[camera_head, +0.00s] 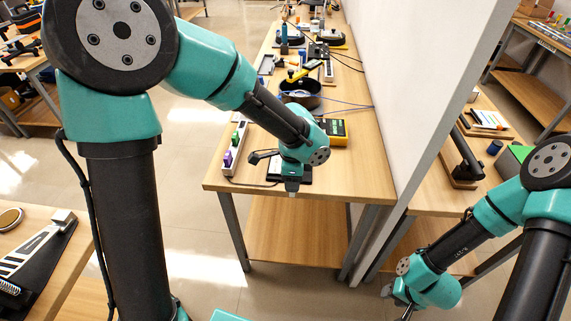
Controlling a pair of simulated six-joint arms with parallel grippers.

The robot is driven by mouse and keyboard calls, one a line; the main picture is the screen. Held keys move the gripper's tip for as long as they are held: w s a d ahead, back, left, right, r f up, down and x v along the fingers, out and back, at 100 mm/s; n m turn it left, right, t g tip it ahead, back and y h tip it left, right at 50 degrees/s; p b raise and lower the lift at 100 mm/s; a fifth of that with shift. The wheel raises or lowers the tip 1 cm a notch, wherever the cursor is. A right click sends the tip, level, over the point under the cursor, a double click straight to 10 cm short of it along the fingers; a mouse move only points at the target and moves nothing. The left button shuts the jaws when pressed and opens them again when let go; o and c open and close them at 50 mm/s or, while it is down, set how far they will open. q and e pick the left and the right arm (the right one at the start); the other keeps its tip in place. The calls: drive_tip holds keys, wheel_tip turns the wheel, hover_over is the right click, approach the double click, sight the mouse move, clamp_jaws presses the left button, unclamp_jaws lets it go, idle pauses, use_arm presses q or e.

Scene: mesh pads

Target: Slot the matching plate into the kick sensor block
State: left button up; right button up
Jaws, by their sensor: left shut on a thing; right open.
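My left gripper (291,187) is over the front part of the middle table, pointing down. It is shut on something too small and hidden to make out. A flat black item (304,174) lies right by it, partly covered by the wrist. My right gripper (397,294) is open at the bottom right, low in front of the right table, partly hidden by its own wrist. I cannot pick out the kick sensor block or the matching plate with certainty.
A white power strip (232,155) with coloured plugs lies left of my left gripper. A pale partition (425,90) stands between the tables. A metal foot pedal (35,248) is on the left table.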

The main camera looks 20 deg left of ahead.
use_arm(q)
drive_tip(key=w+a, duration=0.1)
drive_tip(key=w, duration=0.4)
drive_tip(key=w+a+f, duration=0.1)
drive_tip(key=w, duration=0.3)
drive_tip(key=w+a, duration=0.2)
drive_tip(key=w, duration=0.3)
drive_tip(key=shift+w+f, duration=0.2)
drive_tip(key=shift+w, duration=0.1)
drive_tip(key=shift+w+a, duration=0.1)
drive_tip(key=shift+w+a, duration=0.1)
drive_tip(key=shift+w, duration=0.25)
drive_tip(key=shift+f, duration=1.8)
drive_tip(key=shift+c, duration=0.8)
drive_tip(key=shift+f, duration=0.3)
